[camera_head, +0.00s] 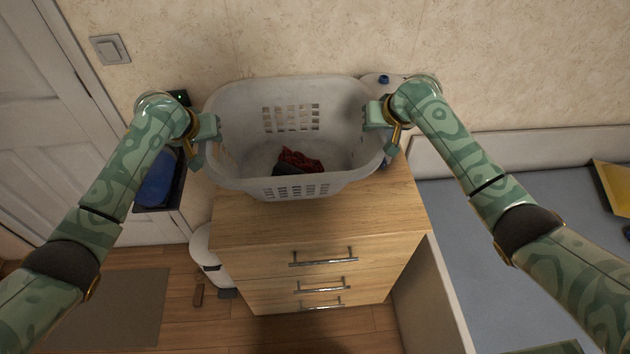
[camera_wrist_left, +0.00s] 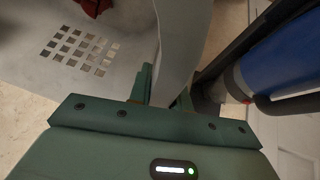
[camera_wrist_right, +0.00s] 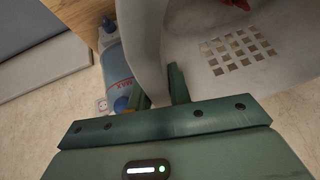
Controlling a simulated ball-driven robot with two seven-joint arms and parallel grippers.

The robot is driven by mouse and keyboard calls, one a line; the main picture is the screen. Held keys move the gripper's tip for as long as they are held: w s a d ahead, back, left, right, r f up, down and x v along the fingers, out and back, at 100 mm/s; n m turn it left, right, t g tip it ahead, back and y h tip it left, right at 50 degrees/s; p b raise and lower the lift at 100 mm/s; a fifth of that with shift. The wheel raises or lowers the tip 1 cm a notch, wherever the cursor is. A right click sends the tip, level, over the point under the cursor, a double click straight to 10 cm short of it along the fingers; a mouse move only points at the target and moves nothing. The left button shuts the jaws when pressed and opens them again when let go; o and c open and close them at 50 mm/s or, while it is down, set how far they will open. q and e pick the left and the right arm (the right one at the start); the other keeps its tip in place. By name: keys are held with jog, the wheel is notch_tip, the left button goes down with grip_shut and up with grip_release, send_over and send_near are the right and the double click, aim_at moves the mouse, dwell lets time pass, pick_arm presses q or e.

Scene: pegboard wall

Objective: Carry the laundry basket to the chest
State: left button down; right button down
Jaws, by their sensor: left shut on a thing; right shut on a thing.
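The white laundry basket (camera_head: 230,105) is in the head view, above or on the back of the wooden chest (camera_head: 320,222); I cannot tell whether its base touches the top. Red and dark cloth (camera_head: 298,160) lies inside it. My left gripper (camera_head: 212,128) is shut on the basket's left rim, and the basket wall (camera_wrist_left: 178,45) passes between its fingers in the left wrist view. My right gripper (camera_head: 376,115) is shut on the right rim, and the wall (camera_wrist_right: 150,50) shows between its fingers in the right wrist view. The basket looks roughly level.
A bottle with a blue cap (camera_wrist_right: 118,70) stands on the chest beside the basket's right side. A blue object (camera_head: 158,180) on a dark frame is left of the chest. A white bin (camera_head: 205,250) stands at the chest's left. The chest's front top is clear.

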pick_arm(q)
jog(key=shift+a+f, duration=0.15)
jog(key=shift+f, duration=0.3)
pick_arm(e)
jog(key=shift+d+f, duration=0.2)
jog(key=shift+f, duration=0.3)
jog(key=shift+r, duration=0.1)
pick_arm(q)
jog(key=c, duration=1.5)
grip_release()
pick_arm(e)
jog(key=c, duration=1.5)
grip_release()
pick_arm(q)
jog(key=shift+o, duration=1)
pick_arm(e)
jog(key=shift+o, duration=1)
jog(key=shift+a, duration=0.1)
jog(key=shift+s+r, duration=0.1)
pick_arm(q)
jog(key=v, duration=1.2)
pick_arm(e)
jog(key=v, duration=1.1)
jog(key=shift+s+r, duration=0.15)
jog(key=shift+r, duration=0.15)
